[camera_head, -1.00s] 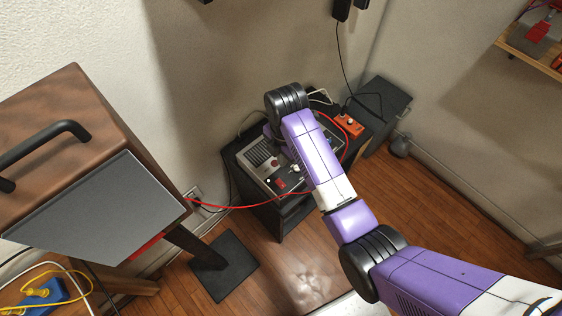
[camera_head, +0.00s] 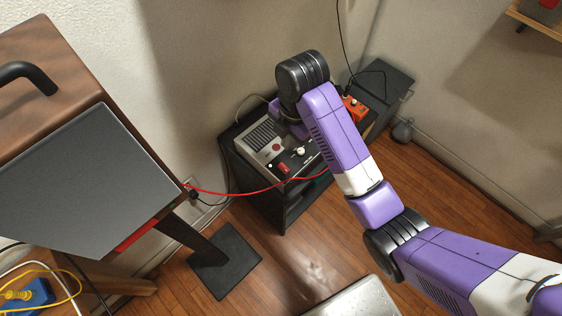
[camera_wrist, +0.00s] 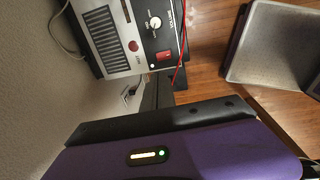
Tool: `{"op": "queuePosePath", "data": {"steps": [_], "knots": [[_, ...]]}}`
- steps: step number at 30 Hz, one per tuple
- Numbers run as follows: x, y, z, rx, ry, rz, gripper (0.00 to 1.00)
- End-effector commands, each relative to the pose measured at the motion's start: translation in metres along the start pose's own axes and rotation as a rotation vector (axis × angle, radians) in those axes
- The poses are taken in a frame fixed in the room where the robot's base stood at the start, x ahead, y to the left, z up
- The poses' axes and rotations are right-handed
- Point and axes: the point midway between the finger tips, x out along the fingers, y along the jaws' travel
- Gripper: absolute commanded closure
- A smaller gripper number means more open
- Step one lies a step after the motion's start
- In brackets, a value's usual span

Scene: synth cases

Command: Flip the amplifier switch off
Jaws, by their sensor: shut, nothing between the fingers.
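The amplifier (camera_head: 258,134) is a grey and black panelled box on a black stand. Its red switch (camera_head: 284,168) sits on the black panel near a white knob (camera_head: 300,151). The wrist view shows the amplifier (camera_wrist: 108,62) at top left, with the red switch (camera_wrist: 164,55) near its lower edge. I cannot tell which way the switch is tipped. My gripper (camera_wrist: 158,90) shows in the wrist view as dark, shut, empty fingers just below the amplifier, apart from the switch in the picture. In the head view my arm hides the fingers and the amplifier's far right part.
An orange box (camera_head: 352,109) lies behind my arm. A large brown cabinet (camera_head: 60,62) fills the left. Floor right of the stand is open.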

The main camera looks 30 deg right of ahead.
Motion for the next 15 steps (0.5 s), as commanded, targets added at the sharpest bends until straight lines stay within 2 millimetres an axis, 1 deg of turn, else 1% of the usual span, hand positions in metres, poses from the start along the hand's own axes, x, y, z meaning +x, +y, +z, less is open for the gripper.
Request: {"op": "queuePosePath", "data": {"steps": [5,8,11,15], "knots": [[0.001,0.0,0.0,0.0,0.0,0.0,1.0],[0.005,0.0,0.0,0.0,0.001,-0.001,1.0],[0.015,-0.001,-0.001,0.001,0.002,-0.004,1.0],[0.039,-0.001,-0.001,0.0,0.001,-0.005,1.0]]}}
